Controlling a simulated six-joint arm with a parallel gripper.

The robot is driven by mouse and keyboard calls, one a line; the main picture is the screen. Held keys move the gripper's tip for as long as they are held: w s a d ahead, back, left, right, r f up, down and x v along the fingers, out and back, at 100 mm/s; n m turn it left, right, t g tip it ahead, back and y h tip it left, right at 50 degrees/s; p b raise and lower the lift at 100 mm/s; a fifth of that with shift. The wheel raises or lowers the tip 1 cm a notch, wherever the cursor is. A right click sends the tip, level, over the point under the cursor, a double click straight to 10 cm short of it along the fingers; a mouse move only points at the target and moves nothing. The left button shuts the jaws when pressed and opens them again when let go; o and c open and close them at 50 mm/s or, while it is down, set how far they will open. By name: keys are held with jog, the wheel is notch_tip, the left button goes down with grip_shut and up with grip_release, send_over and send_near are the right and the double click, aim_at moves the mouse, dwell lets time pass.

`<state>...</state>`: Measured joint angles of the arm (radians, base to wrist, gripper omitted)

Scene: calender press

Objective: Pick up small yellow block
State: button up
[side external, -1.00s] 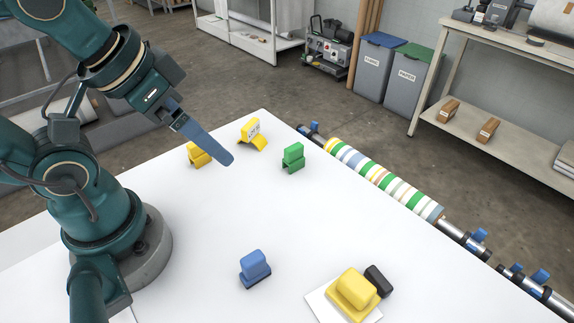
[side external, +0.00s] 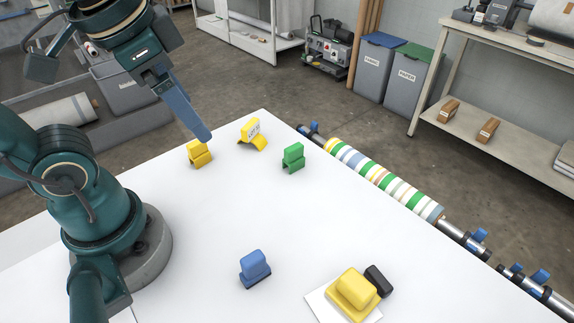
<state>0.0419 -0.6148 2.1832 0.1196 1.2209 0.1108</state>
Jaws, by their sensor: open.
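The small yellow block (side external: 199,154) stands on the white table at the far left, near the back edge. My gripper (side external: 203,137) points down just above and partly in front of it, with its long blue finger ending close to the block's top. I cannot tell whether they touch. The gripper is open and holds nothing that I can see; from this side only one finger shows clearly. A larger yellow block (side external: 354,293) sits on a white sheet at the front right.
A yellow sign-like piece with lettering (side external: 252,134) and a green block (side external: 293,158) stand right of my gripper. A blue block (side external: 254,268) is at the front, and a black block (side external: 379,280) touches the large yellow one. A striped roller (side external: 385,180) runs along the table's right edge. The table's middle is clear.

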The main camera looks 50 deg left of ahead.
jog(key=a+f+m+g+y, duration=0.2)
jog(key=a+m+g+y, duration=0.25)
jog(key=a+m, duration=0.25)
notch_tip(320, 180, up, 3)
jog(key=m+y, duration=0.8)
send_over(191, 144)
jog(key=w+d, duration=0.1)
jog(key=d, duration=0.2)
jog(key=shift+g, duration=0.45)
jog(key=f, duration=1.7)
jog(key=shift+w+a+f, duration=0.1)
jog(key=shift+a+f, duration=0.1)
jog(key=shift+a, duration=0.1)
jog(key=shift+a+f, duration=0.1)
jog(key=shift+f, duration=0.15)
jog(key=shift+x, duration=2.45)
grip_shut()
